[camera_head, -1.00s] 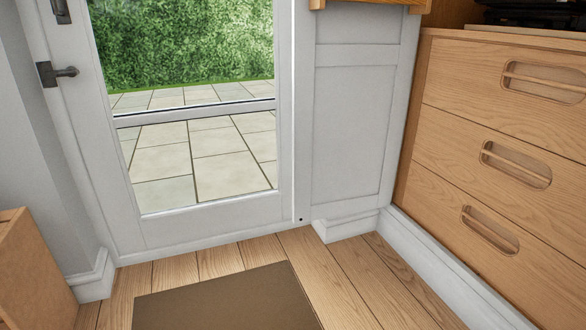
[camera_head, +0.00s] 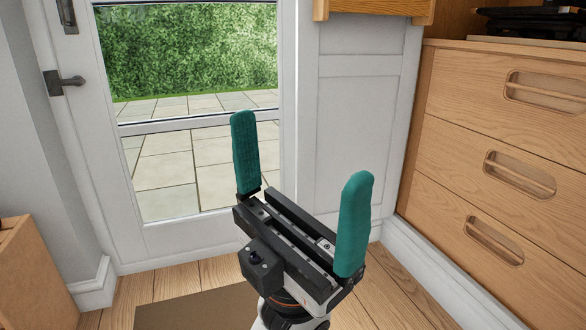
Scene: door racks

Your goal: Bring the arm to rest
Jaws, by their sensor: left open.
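My left gripper (camera_head: 300,195) stands in the lower middle of the head view, with its two green fingers pointing up. The fingers are wide apart and nothing is between them. It is in front of the glazed door and the white panel and hides part of both. My right gripper is not in view.
A white glazed door (camera_head: 205,233) with a dark handle (camera_head: 65,82) is ahead, shut. Wooden drawers (camera_head: 500,140) stand on the right. A wooden piece (camera_head: 30,280) is at the lower left. A brown mat (camera_head: 190,312) lies on the wooden floor.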

